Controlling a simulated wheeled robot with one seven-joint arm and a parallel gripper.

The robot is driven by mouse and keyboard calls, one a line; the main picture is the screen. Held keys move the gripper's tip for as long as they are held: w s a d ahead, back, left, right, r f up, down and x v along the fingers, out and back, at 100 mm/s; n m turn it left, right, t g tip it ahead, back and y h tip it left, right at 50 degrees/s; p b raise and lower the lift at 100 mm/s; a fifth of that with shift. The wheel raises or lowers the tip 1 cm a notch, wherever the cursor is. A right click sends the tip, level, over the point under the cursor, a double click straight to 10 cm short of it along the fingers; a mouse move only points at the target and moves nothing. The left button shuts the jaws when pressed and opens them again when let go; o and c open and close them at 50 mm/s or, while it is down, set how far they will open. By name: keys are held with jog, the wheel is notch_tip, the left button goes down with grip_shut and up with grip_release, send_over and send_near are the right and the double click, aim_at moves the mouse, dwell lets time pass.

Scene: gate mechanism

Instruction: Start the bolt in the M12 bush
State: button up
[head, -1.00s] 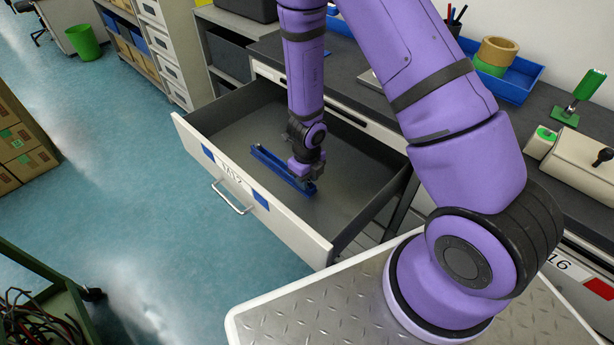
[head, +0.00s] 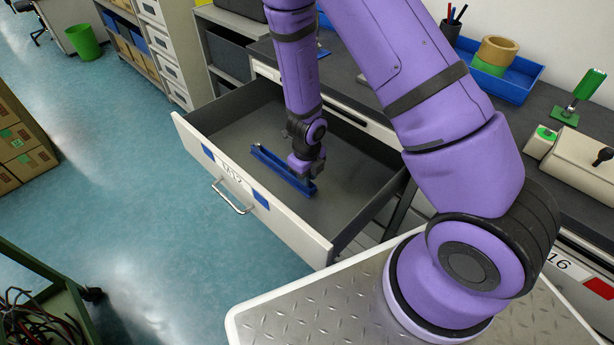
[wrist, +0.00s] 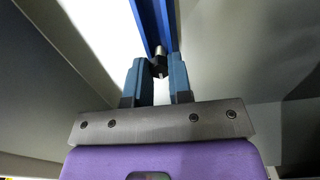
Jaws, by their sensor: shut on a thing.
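My gripper (head: 307,180) is down inside the open drawer, at the near right end of a narrow blue tray (head: 276,167). In the wrist view its two blue-grey fingers (wrist: 159,78) are shut on a short dark metal piece, apparently the bolt (wrist: 159,64). The blue tray (wrist: 150,15) runs away just beyond the fingertips. The bolt's far part is hard to make out, and in the head view my gripper hides it. I cannot pick out the M12 bush in either view.
The drawer (head: 245,205) has a white front with a handle, blue marks and a label that seems to read M12. Its walls stand close around my gripper. A small silver piece (head: 258,148) shows at the tray's far end. The worktop (head: 360,85) overhangs behind.

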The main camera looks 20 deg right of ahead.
jog(key=shift+r, duration=0.1)
jog(key=shift+r, duration=2.45)
jog(key=shift+w, duration=0.1)
